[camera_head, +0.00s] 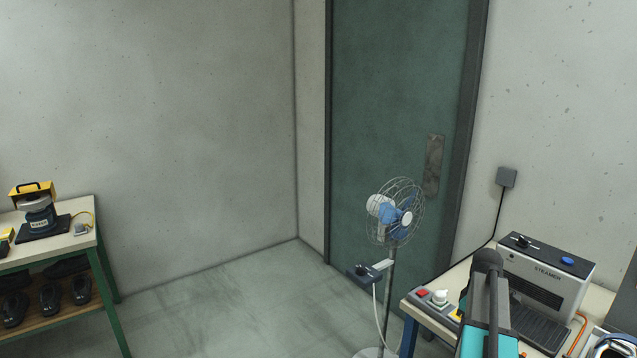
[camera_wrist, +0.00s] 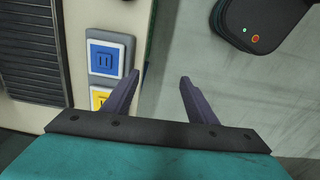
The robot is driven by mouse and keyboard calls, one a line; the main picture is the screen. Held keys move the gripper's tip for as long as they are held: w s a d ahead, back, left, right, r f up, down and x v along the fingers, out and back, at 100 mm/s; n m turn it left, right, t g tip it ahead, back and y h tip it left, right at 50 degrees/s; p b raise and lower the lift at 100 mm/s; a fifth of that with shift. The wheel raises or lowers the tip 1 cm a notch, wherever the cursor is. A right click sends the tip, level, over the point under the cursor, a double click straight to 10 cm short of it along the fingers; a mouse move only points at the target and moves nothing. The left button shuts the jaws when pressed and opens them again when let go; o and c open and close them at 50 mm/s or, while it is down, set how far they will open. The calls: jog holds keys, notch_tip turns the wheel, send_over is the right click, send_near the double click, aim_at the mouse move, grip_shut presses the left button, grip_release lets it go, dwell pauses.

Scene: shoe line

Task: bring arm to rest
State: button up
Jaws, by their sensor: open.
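My gripper (camera_wrist: 160,95) is open and empty in the wrist view. Its two dark fingers stand apart with the bare floor between and beyond them. My teal arm (camera_head: 487,325) rises at the lower right of the head view, in front of the steamer bench. The gripper fingers cannot be made out in that view.
The steamer (camera_head: 545,275) stands on the bench at the right. A fan (camera_head: 395,212) stands before the green door (camera_head: 395,100).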

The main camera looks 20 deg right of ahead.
jog(key=w+a+f+m, duration=0.1)
jog(key=w+a+f, duration=0.25)
jog(key=a, duration=0.45)
jog(key=w+a+f, duration=0.2)
jog(key=a+f, duration=0.2)
jog(key=a, duration=0.5)
jog(key=w+a+f+m, duration=0.15)
jog(key=a+f, duration=0.25)
jog(key=a, duration=0.4)
jog(key=s+a+f+m, duration=0.15)
jog(key=a+f, duration=0.25)
jog(key=a, duration=0.7)
jog(key=s+a+f, duration=0.2)
jog(key=a+f, duration=0.2)
jog(key=a, duration=0.7)
jog(key=s+f+g+b, duration=0.4)
jog(key=s+f+g, duration=0.1)
jog(key=s+f, duration=1.7)
jog(key=s, duration=0.3)
jog(key=shift+s+f+g, duration=0.2)
jog(key=shift+s+g, duration=0.05)
jog(key=shift+g, duration=0.15)
